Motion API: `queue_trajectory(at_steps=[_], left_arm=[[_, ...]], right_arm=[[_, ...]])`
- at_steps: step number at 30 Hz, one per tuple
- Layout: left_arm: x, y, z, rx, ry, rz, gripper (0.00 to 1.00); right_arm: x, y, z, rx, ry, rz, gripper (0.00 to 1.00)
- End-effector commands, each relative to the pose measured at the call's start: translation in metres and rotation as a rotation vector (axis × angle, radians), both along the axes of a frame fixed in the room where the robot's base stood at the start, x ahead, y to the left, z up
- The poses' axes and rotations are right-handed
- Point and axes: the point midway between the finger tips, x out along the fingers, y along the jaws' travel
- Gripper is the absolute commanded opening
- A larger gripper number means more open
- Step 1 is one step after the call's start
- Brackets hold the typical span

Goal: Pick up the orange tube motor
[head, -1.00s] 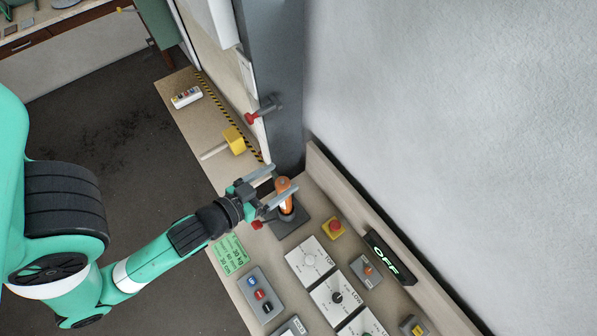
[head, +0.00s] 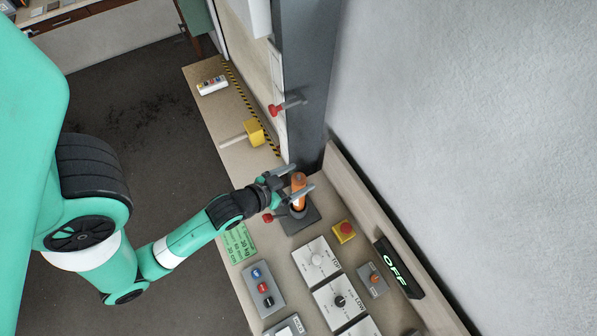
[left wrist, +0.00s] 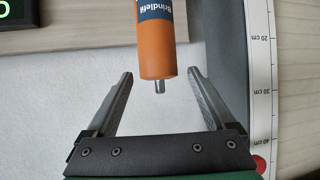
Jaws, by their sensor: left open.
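The orange tube motor (head: 299,190) stands upright in a dark grey holder (head: 300,219) on the bench. In the left wrist view the motor (left wrist: 157,55) shows its orange body, a dark blue label and a short metal shaft at its end. My left gripper (head: 300,180) is open at the motor, with one finger on each side of it in the head view. In the left wrist view the fingers (left wrist: 160,75) are apart, and there is a clear gap between each finger and the motor. The motor's lower part is hidden in the holder. My right gripper is not in view.
A grey post (head: 307,90) stands close behind the holder. A red emergency button (head: 344,230), dial panels (head: 317,258) and an OFF sign (head: 397,267) lie to the right. A yellow mallet (head: 254,133) lies farther back. A ruler strip (left wrist: 262,80) shows in the wrist view.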

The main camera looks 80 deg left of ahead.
Motion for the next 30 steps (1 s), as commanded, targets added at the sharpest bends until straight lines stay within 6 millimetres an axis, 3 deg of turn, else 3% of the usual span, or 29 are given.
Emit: queue_trajectory(at_steps=[6,14,28,30], left_arm=[[0.027,0.013,-0.015,0.001,-0.002,0.001,0.88],[0.029,0.014,-0.018,0.0,-0.001,0.0,0.86],[0.029,0.013,-0.017,0.0,-0.001,0.0,0.02],[0.029,0.014,-0.017,0.0,-0.001,0.0,0.0]], right_arm=[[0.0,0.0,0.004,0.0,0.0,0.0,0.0],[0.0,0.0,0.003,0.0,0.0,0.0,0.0],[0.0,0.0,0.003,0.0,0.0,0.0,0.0],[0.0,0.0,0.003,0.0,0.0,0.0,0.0]])
